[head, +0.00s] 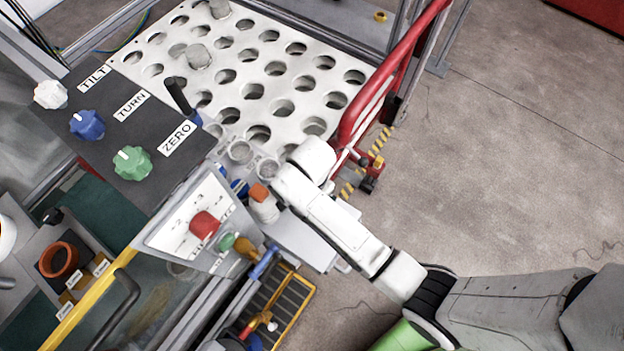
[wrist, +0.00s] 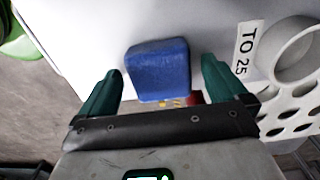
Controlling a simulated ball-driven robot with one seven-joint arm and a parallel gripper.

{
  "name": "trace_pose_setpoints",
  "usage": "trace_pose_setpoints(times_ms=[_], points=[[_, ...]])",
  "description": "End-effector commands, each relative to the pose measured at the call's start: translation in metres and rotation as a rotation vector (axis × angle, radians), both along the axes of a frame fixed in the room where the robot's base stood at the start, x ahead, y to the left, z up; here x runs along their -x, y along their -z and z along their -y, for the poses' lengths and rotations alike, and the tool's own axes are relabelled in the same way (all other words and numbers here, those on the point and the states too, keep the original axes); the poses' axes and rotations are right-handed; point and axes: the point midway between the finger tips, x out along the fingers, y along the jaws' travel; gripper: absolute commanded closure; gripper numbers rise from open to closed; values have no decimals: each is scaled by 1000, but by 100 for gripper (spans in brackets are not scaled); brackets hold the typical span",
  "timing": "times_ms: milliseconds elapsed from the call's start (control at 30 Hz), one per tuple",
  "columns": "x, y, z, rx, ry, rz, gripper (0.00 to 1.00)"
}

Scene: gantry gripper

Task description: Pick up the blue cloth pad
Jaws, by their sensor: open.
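The blue cloth pad (wrist: 160,70) is a rounded block lying on a pale surface (wrist: 75,30) in the wrist view. My gripper (wrist: 162,66) is open, with one green finger on each side of the pad. A gap shows between the pad and each finger, wider at the left finger's base. Whether the fingers are level with the pad or above it, I cannot tell. In the head view my white arm (head: 335,225) reaches over the panel's edge, and the fingers are not clear there. A small blue patch (head: 238,187) shows beside the arm's end; I cannot tell whether it is the pad.
A "TO 25" label (wrist: 244,50) and a pale ring (wrist: 290,50) stand right of the pad. The white plate with holes (head: 235,57) fills the back. A red rail (head: 390,75) runs along its right. A control panel with knobs (head: 132,163) is at left.

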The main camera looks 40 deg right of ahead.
Motion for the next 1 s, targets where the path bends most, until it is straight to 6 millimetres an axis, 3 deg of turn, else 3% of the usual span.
trace_pose_setpoints(times_ms=[233, 800, 1000], points=[[0, 1, 0, 0, 0, 1, 1], [0, 1, 0, 0, 0, 1, 56], [0, 1, 0, 0, 0, 1, 57]])
